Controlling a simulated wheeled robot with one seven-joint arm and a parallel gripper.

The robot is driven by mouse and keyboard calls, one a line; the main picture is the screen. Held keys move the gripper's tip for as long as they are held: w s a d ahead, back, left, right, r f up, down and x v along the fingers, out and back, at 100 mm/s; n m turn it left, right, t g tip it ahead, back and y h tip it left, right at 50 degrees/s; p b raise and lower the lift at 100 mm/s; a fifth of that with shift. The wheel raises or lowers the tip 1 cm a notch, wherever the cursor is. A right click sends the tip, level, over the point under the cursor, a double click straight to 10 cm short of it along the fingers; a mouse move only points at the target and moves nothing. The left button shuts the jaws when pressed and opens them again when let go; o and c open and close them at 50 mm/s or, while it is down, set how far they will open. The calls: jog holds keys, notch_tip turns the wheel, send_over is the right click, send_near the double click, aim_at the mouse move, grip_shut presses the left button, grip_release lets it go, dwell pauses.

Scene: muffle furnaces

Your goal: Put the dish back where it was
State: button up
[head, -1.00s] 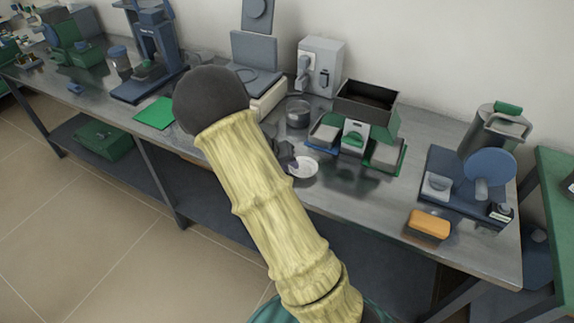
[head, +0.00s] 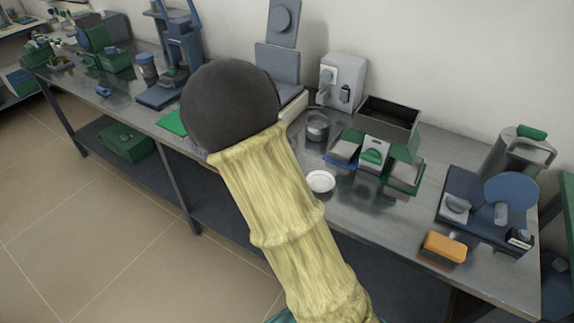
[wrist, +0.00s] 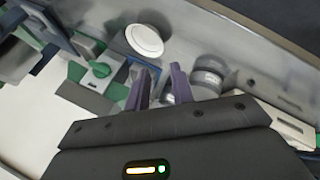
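The white round dish (head: 320,181) lies flat on the metal bench near its front edge, in front of a metal pot. It also shows in the wrist view (wrist: 144,40), beyond my fingertips and apart from them. My gripper (wrist: 162,82) shows two purple-grey fingers standing apart, with nothing held between them. In the head view my gripper is hidden behind my arm.
A metal pot (head: 317,126) stands behind the dish. A green and grey device with a dark open hopper (head: 388,118) is to its right. A yellow-orange block (head: 444,247) lies near the front edge. Bare bench (head: 365,213) lies right of the dish.

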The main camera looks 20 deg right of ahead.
dwell(0.4)
jog(key=s+a+n+y, duration=0.2)
jog(key=s+y, duration=0.1)
jog(key=s, duration=0.6)
jog(key=s+a+n+t+y, duration=0.1)
jog(key=s+a+n+y, duration=0.1)
jog(key=s, duration=0.7)
jog(key=shift+s+a+f+n+y, duration=0.2)
jog(key=shift+a+n+y, duration=0.2)
jog(key=shift+a+y, duration=0.55)
jog(key=shift+d, duration=0.15)
